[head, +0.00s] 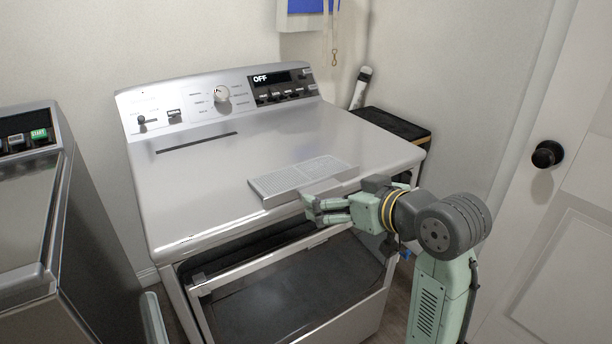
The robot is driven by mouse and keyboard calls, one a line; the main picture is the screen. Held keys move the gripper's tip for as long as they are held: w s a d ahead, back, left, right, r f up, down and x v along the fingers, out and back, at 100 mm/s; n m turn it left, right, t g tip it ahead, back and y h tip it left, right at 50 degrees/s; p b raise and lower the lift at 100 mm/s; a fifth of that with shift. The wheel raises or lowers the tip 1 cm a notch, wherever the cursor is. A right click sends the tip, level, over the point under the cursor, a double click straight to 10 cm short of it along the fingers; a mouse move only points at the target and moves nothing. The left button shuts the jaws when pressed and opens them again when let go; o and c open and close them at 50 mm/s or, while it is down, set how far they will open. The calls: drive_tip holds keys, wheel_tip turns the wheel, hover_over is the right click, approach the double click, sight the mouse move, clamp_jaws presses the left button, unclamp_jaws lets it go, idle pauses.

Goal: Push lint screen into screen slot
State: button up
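The lint screen (300,174) is a flat grey panel with a perforated face. It is over the front right part of the dryer's top, near the front edge; I cannot tell whether it rests fully on the surface. The screen slot (196,142) is a long dark slit at the back left of the top, apart from the screen. My gripper (313,211) is at the screen's front edge, pointing left, with its fingers close to or touching that edge. The contact is too small to make out, so I cannot tell if the fingers are shut on it.
The dryer top (190,195) is clear between screen and slot. The control panel (220,95) rises behind the slot. The dryer's front door (300,290) hangs open below. Another machine (30,200) stands at left, and a room door (560,200) at right.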

sight(326, 192)
drive_tip(key=shift+p+x, duration=0.3)
drive_tip(key=shift+x, duration=1.5)
drive_tip(key=c, duration=1.4)
